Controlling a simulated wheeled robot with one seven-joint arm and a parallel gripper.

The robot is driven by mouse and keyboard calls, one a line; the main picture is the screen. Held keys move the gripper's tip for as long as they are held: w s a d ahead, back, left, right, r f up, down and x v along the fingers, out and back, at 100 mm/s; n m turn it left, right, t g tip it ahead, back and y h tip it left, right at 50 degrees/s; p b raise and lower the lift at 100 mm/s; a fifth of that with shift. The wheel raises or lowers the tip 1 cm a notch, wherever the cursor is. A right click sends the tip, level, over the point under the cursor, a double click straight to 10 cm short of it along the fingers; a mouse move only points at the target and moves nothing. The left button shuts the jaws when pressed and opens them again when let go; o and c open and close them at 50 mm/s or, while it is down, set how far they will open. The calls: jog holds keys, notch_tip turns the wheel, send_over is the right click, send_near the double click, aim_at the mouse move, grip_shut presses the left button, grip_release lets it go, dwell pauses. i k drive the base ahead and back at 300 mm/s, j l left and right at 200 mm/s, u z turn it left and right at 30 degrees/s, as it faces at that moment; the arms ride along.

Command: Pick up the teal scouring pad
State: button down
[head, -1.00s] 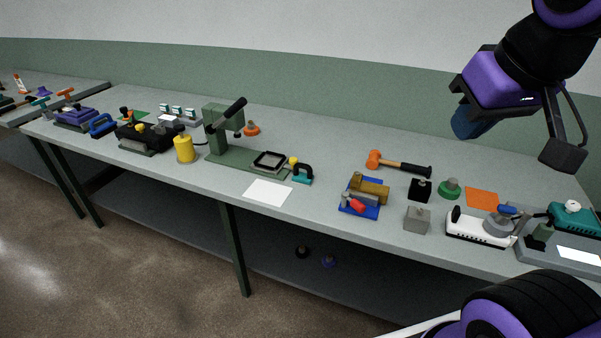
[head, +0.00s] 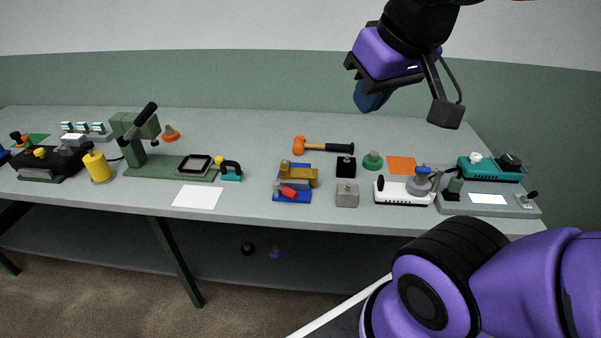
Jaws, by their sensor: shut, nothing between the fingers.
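A small teal block with a black arched handle (head: 231,173) stands on the table, left of centre, beside the green press base. It looks like the teal scouring pad, though it is small in the head view. A yellow knob shows against its left side. My gripper (head: 371,100) hangs high above the back of the table, right of centre. It is shut and empty, well up and to the right of the teal block, touching nothing.
A green lever press (head: 140,135) and a white sheet (head: 197,197) flank the block. A teal machine (head: 480,171) stands far right. Bare tabletop lies between sheet and tray.

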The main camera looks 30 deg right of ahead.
aim_at(235, 175)
jog(key=i+j+z, duration=0.15)
jog(key=i+j, duration=0.15)
jog(key=i+j+z, duration=0.15)
jog(key=j, duration=0.25)
jog(key=i+j+z, duration=0.15)
jog(key=i+j, duration=0.2)
